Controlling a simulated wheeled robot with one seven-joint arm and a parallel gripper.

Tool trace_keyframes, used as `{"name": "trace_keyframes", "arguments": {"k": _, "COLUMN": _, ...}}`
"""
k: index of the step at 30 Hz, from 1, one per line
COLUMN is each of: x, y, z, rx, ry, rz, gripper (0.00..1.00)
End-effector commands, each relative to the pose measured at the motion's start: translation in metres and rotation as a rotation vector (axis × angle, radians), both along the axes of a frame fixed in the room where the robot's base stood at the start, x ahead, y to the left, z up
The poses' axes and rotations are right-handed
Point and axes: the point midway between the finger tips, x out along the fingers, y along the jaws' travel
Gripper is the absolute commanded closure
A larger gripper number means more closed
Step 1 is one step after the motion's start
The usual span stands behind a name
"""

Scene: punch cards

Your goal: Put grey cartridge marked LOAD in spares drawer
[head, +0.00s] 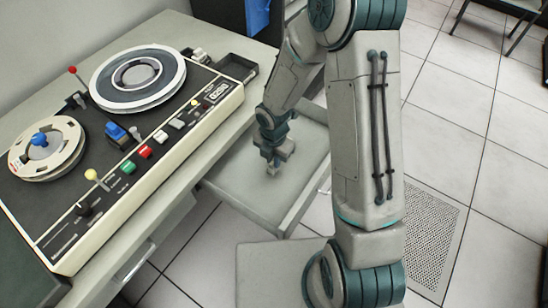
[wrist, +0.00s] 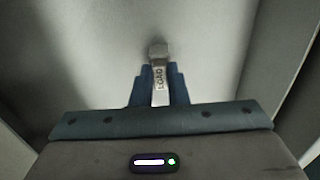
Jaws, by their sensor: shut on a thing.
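My gripper (wrist: 159,88) is shut on the grey cartridge marked LOAD (wrist: 158,76), which shows upright in the picture between the blue fingers in the wrist view. In the head view my gripper (head: 273,163) points down into the open drawer (head: 225,192) below the table. The cartridge (head: 272,170) shows as a small grey piece under the fingers, close to the drawer floor. I cannot tell whether it touches the floor. My arm hides part of the drawer's right side.
A tape console (head: 150,130) with two reels, levers and coloured switches stands on the table left of the drawer. A dark tray (head: 236,70) sits at its far end. The visible drawer floor is bare. Tiled floor lies to the right.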

Motion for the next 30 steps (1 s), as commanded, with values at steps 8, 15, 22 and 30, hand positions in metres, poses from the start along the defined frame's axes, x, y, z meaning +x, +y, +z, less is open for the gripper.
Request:
{"name": "trace_keyframes", "arguments": {"k": 8, "x": 0.0001, "y": 0.0001, "z": -0.0082, "rx": 0.000, "ry": 0.000, "rz": 0.000, "gripper": 1.00}}
{"name": "trace_keyframes", "arguments": {"k": 15, "x": 0.0001, "y": 0.0001, "z": -0.0101, "rx": 0.000, "ry": 0.000, "rz": -0.001, "gripper": 0.61}}
{"name": "trace_keyframes", "arguments": {"k": 22, "x": 0.0000, "y": 0.0000, "z": -0.0100, "rx": 0.000, "ry": 0.000, "rz": 0.000, "gripper": 0.66}}
{"name": "trace_keyframes", "arguments": {"k": 30, "x": 0.0000, "y": 0.0000, "z": -0.0098, "rx": 0.000, "ry": 0.000, "rz": 0.000, "gripper": 0.69}}
